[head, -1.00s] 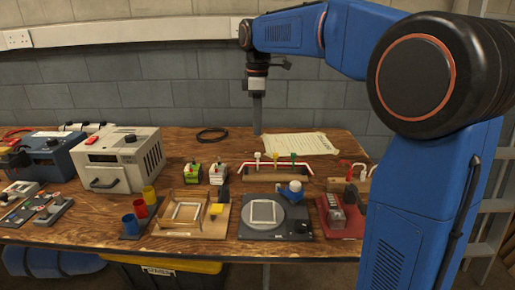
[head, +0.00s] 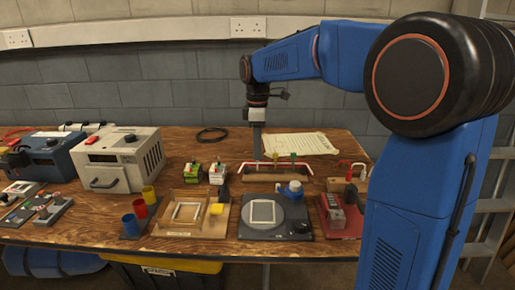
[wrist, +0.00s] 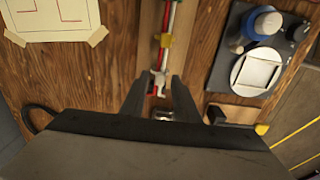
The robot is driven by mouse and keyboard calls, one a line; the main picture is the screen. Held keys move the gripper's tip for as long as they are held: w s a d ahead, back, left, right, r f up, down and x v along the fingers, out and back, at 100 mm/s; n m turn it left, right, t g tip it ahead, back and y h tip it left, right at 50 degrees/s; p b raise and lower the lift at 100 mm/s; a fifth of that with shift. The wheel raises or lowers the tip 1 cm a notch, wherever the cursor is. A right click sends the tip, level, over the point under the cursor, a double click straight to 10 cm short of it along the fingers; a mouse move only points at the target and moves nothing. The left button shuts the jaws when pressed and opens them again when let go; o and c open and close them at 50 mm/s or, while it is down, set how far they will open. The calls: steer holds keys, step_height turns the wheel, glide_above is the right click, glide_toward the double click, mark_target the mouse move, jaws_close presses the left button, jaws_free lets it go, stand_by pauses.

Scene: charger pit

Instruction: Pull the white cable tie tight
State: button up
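The white cable tie (wrist: 159,75) is around the red and white cable bundle (wrist: 168,20) on a long wooden board (head: 305,185). In the wrist view it lies between the tips of my gripper (wrist: 158,82). I cannot tell whether they touch it. My gripper (head: 257,152) points straight down at the left part of the board and hides the white tie in the head view. Its two fingers are apart. A yellow tie (wrist: 166,40) is on the bundle beside it, also seen in the head view (head: 275,157). A green tie (head: 293,157) is farther right.
A taped paper drawing (head: 290,143) and a black cable ring (head: 211,135) lie behind. Two small blocks, one green (head: 192,174) and one white (head: 218,173), stand at left.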

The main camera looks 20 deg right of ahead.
jaws_close()
steer(key=shift+r, duration=2.35)
steer(key=shift+o, duration=1.2)
jaws_free()
step_height(320, 180, up, 17)
steer(key=shift+r, duration=0.15)
steer(key=shift+s, duration=0.1)
